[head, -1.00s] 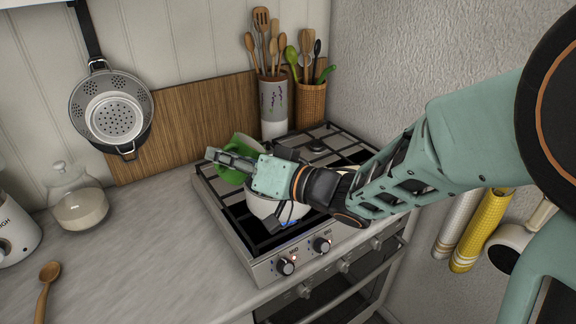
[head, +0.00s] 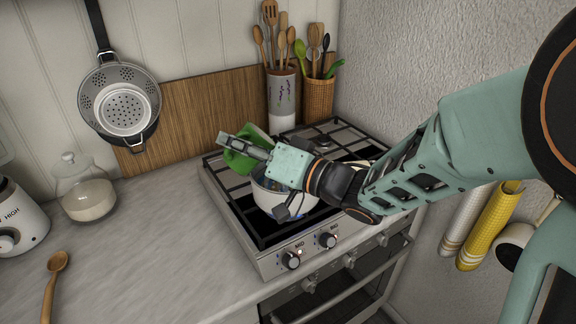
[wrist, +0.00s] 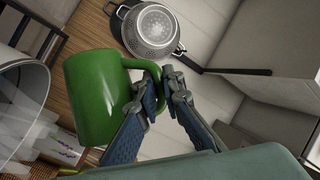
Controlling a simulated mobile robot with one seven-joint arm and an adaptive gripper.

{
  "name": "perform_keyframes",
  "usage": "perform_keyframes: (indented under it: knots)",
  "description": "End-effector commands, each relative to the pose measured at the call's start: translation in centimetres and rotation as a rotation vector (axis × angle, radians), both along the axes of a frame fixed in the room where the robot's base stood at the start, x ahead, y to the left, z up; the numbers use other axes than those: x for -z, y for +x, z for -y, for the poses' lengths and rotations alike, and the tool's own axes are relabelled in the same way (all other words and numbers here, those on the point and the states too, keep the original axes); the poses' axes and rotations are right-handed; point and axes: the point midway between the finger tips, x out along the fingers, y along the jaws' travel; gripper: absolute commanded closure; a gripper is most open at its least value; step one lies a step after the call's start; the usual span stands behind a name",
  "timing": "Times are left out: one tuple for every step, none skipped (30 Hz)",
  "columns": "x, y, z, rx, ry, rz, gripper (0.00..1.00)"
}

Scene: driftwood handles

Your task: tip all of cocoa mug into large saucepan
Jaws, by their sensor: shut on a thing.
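The green cocoa mug (head: 240,160) is held up at the back left of the large white saucepan (head: 268,202), partly hidden behind my gripper (head: 245,146). It looks tilted. In the wrist view the mug (wrist: 95,98) hangs by its handle between the two fingers of my gripper (wrist: 158,82), which is shut on the handle. The mug's opening faces away from the wrist camera, so I cannot see what is in it. The saucepan stands on the front left of the stove. My gripper hides part of its rim, and its contents are not clear.
The gas stove (head: 245,232) has knobs along its front. A utensil crock (head: 282,100) and a wicker utensil holder (head: 318,98) stand behind it. A glass jar (head: 88,195) and a wooden spoon (head: 52,280) are on the counter (head: 150,250), which is mostly clear. A colander (head: 122,108) hangs on the wall.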

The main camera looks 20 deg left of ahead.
Motion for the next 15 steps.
perform_keyframes:
  knots:
    - [0.22, 0.05, 0.03, -0.001, 0.007, -0.002, 1.0]
    - [0.24, 0.06, 0.04, -0.001, 0.01, -0.005, 1.0]
    - [0.29, 0.07, 0.06, -0.001, 0.015, -0.008, 1.0]
    - [0.32, 0.08, 0.08, -0.001, 0.019, -0.011, 1.0]
    - [0.35, 0.09, 0.1, -0.001, 0.022, -0.013, 1.0]
    - [0.41, 0.11, 0.12, -0.002, 0.026, -0.017, 1.0]
    - [0.45, 0.12, 0.14, -0.001, 0.029, -0.02, 1.0]
    - [0.5, 0.14, 0.15, -0.001, 0.031, -0.022, 1.0]
    - [0.56, 0.16, 0.18, -0.001, 0.036, -0.026, 1.0]
    - [0.6, 0.18, 0.2, -0.002, 0.039, -0.028, 1.0]
    - [0.64, 0.2, 0.21, -0.002, 0.042, -0.031, 1.0]
    - [0.69, 0.22, 0.24, -0.002, 0.047, -0.033, 1.0]
    - [0.71, 0.23, 0.26, -0.002, 0.051, -0.036, 1.0]
    - [0.75, 0.23, 0.28, -0.003, 0.054, -0.038, 1.0]
    - [0.8, 0.26, 0.3, -0.003, 0.058, -0.041, 1.0]
